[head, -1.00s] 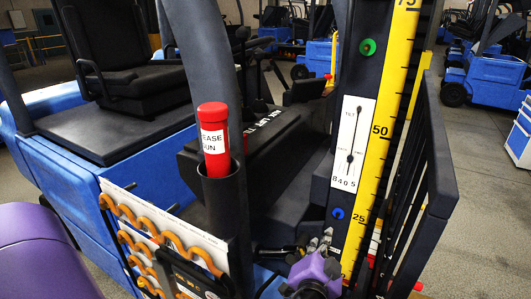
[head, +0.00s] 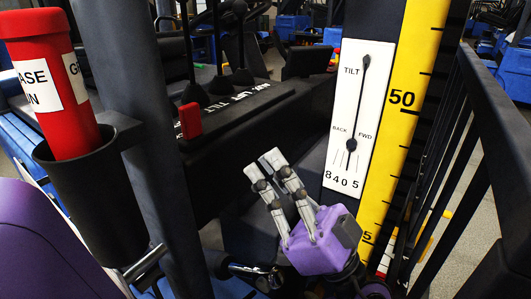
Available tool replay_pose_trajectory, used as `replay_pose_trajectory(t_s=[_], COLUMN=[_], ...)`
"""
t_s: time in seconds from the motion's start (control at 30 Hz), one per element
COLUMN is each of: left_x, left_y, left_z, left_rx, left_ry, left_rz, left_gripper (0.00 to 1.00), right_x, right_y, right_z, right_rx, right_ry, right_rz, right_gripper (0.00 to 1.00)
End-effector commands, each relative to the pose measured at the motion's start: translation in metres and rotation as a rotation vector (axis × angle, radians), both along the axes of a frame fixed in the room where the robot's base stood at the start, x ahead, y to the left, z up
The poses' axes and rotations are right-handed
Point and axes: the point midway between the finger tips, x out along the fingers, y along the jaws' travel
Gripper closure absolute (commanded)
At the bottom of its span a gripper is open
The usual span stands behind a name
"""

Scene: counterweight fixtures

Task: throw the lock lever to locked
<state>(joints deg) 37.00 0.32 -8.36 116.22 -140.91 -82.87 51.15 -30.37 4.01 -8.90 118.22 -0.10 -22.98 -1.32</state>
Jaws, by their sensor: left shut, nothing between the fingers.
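A red-handled lever (head: 190,121) stands upright on the dark control console; it may be the lock lever, but I cannot read a lock label. My left gripper (head: 266,164), purple with grey fingers, is right of the lever and nearer to me. Its fingers are shut and empty, pointing up and slightly left, apart from the lever. The lever's base is partly hidden behind the console edge. My right gripper is not in view.
A dark post (head: 125,110) and a black holder (head: 85,200) with a red tube (head: 50,80) stand at left. Black-knobbed levers (head: 240,75) rise behind the red one. A white TILT gauge (head: 345,165), yellow scale (head: 395,130) and black rail (head: 495,120) are right.

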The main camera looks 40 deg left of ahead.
Motion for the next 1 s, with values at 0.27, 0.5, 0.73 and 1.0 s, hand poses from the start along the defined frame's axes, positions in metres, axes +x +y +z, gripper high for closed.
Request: replay_pose_trajectory(t_s=[0.27, 0.5, 0.73, 1.0], left_x=[-0.006, -0.009, -0.01, -0.01], left_y=[0.042, 0.078, 0.096, 0.098], left_z=[0.049, 0.063, 0.06, 0.058], left_rx=[0.0, 0.0, 0.0, 0.0], left_ry=[-0.005, 0.001, 0.004, 0.004], left_rz=[0.002, 0.001, -0.001, -0.001], left_gripper=[1.0, 1.0, 1.0, 1.0], right_x=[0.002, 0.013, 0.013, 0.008], right_y=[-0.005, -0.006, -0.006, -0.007], right_z=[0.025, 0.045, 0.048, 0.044], right_rx=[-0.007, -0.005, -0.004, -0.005], right_ry=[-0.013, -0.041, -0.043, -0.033], right_rz=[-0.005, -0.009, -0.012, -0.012], right_gripper=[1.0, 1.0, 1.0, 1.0])
